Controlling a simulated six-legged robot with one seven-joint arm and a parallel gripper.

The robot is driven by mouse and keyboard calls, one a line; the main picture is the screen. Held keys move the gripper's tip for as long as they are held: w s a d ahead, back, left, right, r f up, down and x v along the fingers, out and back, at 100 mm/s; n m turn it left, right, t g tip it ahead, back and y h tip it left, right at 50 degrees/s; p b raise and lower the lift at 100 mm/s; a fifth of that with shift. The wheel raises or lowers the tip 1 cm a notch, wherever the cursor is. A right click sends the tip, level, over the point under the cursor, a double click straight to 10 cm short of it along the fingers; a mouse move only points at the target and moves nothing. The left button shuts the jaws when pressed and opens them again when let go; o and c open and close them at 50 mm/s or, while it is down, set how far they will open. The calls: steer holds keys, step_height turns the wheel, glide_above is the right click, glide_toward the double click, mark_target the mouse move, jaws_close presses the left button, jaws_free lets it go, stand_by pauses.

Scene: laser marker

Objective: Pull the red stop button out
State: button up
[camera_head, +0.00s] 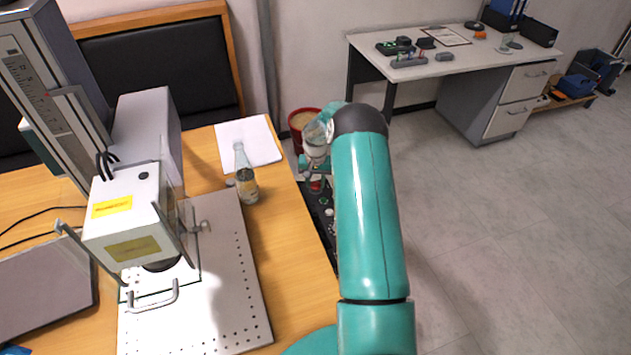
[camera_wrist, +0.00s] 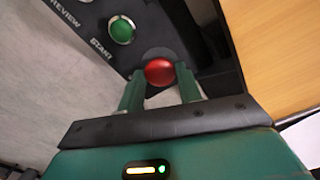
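The red stop button (camera_wrist: 159,72) is a round red knob on the dark control panel (camera_wrist: 148,25), in the middle of the wrist view. My gripper (camera_wrist: 160,74) reaches to it, with one teal finger on each side of the knob. A narrow gap seems to show between the fingertips and the knob, so the fingers look open around it; contact is hard to make out. In the head view my gripper (camera_head: 314,168) is over the far end of the panel (camera_head: 326,222) at the table's right edge, partly hidden by my arm.
A green button (camera_wrist: 121,29) marked START is beside the red one. The laser marker (camera_head: 130,215) stands left, a red bin (camera_head: 303,117) behind. Floor at right is free.

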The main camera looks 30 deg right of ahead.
mark_target(315, 184)
jaws_close()
steer(key=shift+r, duration=0.6)
steer(key=o, duration=1)
jaws_free()
steer(key=shift+r, duration=0.1)
steer(key=shift+o, duration=0.2)
step_height(315, 184, up, 14)
steer(key=shift+f, duration=0.2)
